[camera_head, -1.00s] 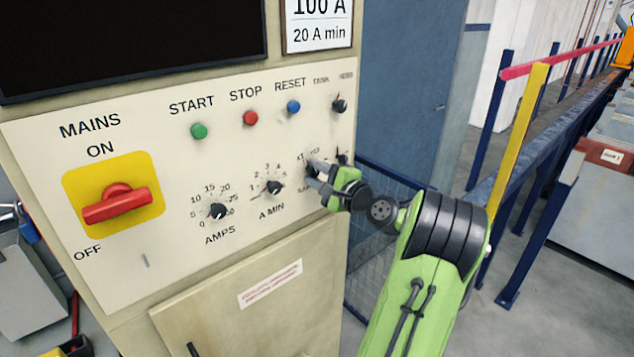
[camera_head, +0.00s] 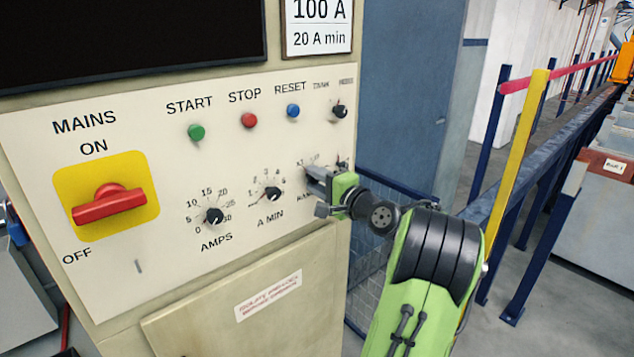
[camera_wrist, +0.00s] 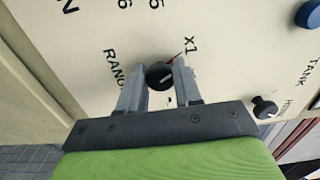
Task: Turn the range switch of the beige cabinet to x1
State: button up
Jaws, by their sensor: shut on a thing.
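The beige cabinet (camera_head: 215,315) fills the left of the head view, with its pale control panel facing me. The range switch (camera_wrist: 158,75) is a small round black knob, seen between my fingers in the wrist view. A thin red line runs from the knob towards the "x1" label (camera_wrist: 190,45). The other range label is mostly hidden. My gripper (camera_wrist: 157,82) is shut on the knob, one finger on each side. In the head view my gripper (camera_head: 313,190) is at the panel's lower right and hides the knob.
The A MIN knob (camera_head: 272,194) sits just left of my gripper, with the AMPS knob (camera_head: 214,216) further left. The tank knob (camera_head: 340,112) is above. A red mains switch (camera_head: 108,204) is at far left. Blue mesh fencing (camera_head: 375,285) stands behind my arm.

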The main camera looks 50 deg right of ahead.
jog(key=shift+f, duration=0.1)
jog(key=o, duration=1)
jog(key=shift+s, duration=0.1)
jog(key=b+v, duration=0.1)
jog(key=v, duration=1.4)
jog(key=shift+s+b, duration=0.35)
